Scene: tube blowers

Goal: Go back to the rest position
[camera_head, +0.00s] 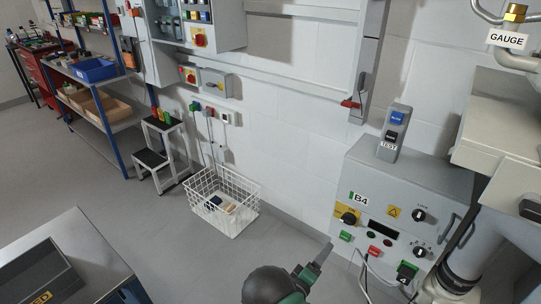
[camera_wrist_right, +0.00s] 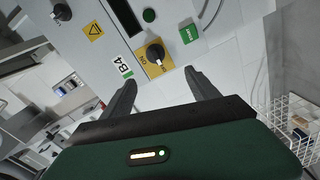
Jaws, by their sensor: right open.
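My right gripper (camera_head: 318,260) shows at the bottom of the head view, in front of the grey B4 control panel (camera_head: 390,190). In the right wrist view its two dark fingers (camera_wrist_right: 161,76) are apart with nothing between them. The panel's black rotary switch on a yellow plate (camera_wrist_right: 155,56) appears beyond the fingers; it also shows in the head view (camera_head: 347,217). I cannot tell how far the fingertips are from the panel. My left gripper is not in view.
A white wire basket (camera_head: 222,200) with small items stands on the floor left of the panel. A step stool (camera_head: 160,155) and blue-framed shelves (camera_head: 108,110) are further left. A grey table (camera_head: 95,250) is at lower left. Open floor lies between table and basket.

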